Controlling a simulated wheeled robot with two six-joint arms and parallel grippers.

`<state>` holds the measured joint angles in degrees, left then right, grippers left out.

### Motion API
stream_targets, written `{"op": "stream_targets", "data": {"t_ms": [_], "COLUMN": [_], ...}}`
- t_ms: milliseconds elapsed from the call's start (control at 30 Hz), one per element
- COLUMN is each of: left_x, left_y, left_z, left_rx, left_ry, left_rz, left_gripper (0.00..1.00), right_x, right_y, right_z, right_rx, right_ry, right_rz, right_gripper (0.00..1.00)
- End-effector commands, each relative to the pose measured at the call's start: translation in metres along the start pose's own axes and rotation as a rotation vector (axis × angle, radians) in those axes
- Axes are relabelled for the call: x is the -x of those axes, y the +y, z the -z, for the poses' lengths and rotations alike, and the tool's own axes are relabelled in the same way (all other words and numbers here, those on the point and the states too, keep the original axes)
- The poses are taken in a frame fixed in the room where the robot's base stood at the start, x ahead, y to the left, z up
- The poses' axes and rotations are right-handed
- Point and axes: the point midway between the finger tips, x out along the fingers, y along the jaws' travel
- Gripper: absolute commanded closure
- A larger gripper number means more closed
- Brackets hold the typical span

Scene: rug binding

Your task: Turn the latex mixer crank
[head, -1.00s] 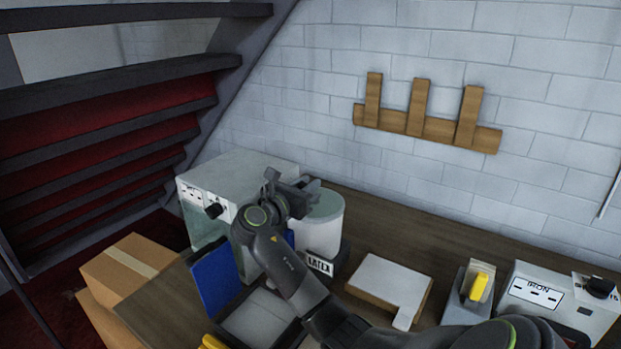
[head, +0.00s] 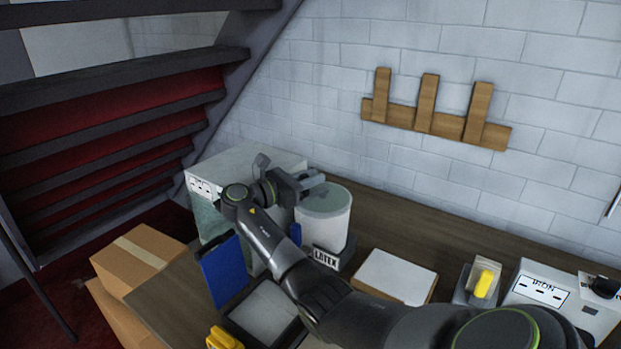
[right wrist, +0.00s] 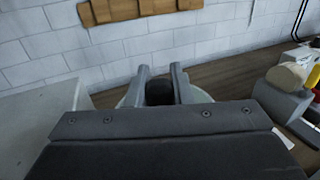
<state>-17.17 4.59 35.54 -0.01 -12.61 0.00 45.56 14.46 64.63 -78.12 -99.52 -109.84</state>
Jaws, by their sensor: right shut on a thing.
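The latex mixer is a pale round pot (head: 324,222) with a LATEX label (head: 326,259) on its dark base. My right gripper (head: 308,184) is over the left part of the pot's top and hides part of it. In the right wrist view, the gripper's two fingers (right wrist: 160,88) are shut on a dark round knob (right wrist: 159,93), the crank's handle, with the pot's pale rim showing on both sides. The rest of the crank is hidden. My left gripper is not in view.
A pale box-shaped machine (head: 240,168) stands left of the pot. A blue panel (head: 222,272) and a dark tray (head: 262,308) are in front. A white block (head: 397,276), a yellow-handled tool (head: 484,283) and the IRON unit (head: 540,292) stand to the right. Cardboard boxes (head: 135,262) are at left.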

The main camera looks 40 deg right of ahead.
Motion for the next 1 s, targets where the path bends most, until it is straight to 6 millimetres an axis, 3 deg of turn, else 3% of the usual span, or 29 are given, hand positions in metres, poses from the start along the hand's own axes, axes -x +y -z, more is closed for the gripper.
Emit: {"op": "stream_targets", "data": {"t_ms": [200,233,400,767,1000], "left_x": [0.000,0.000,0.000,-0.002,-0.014], "left_y": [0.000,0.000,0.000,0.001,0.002], "left_z": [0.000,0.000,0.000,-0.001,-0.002], "left_rx": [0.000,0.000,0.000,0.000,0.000], "left_ry": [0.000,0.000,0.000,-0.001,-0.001], "left_rz": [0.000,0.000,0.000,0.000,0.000], "left_gripper": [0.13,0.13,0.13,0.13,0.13], "right_x": [0.000,0.000,0.000,0.000,0.000], "right_y": [0.000,0.000,0.000,0.000,0.000], "right_z": [0.000,0.000,0.000,-0.007,-0.050], "right_rx": [0.000,0.000,0.000,-0.003,-0.007], "right_ry": [0.002,0.001,0.001,0.000,0.000], "right_rz": [-0.001,-0.001,-0.001,-0.001,-0.001], "right_gripper": [1.00,0.77,0.58,0.58,0.58]}}
